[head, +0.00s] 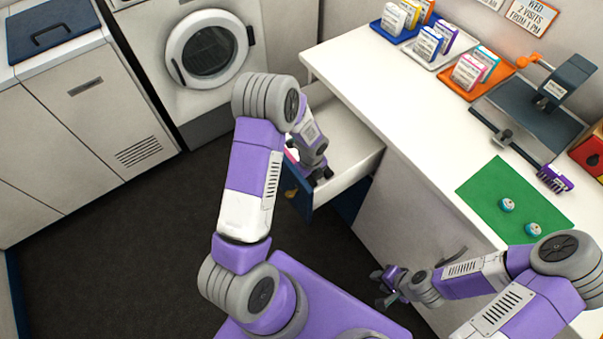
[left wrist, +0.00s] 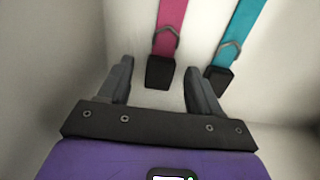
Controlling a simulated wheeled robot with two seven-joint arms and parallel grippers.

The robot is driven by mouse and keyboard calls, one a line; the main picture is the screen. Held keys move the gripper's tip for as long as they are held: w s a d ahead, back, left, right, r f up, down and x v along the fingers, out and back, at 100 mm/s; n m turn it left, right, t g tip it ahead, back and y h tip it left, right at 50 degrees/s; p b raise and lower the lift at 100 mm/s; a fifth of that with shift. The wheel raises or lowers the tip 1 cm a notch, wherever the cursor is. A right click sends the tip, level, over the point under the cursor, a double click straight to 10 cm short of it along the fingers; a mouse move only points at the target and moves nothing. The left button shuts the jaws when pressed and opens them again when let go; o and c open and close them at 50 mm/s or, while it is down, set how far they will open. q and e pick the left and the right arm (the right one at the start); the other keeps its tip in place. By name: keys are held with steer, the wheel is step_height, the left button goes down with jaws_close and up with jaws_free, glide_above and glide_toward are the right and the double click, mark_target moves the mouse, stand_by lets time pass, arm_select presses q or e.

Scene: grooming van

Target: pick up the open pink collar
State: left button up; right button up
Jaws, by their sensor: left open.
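In the left wrist view, a pink collar strap (left wrist: 171,28) with a metal ring and a dark buckle end lies in a white drawer. A teal collar strap (left wrist: 243,30) of the same kind lies to its right. My left gripper (left wrist: 163,88) is open and empty. The pink strap's buckle end shows between its fingertips, with no visible grip. In the head view, my left gripper (head: 322,175) reaches into the open drawer (head: 352,160), and my arm hides most of the collars. My right gripper (head: 382,287) is open and empty, low beside the counter front.
The white counter (head: 400,110) stands above the drawer on the right. It carries colored trays of cards, a purple brush (head: 554,178) and a green mat (head: 490,190) with two small jars. A washer (head: 208,50) stands behind. The dark floor on the left is clear.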

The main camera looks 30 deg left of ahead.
arm_select(q)
steer(key=c, duration=1.1)
steer(key=shift+c, duration=0.2)
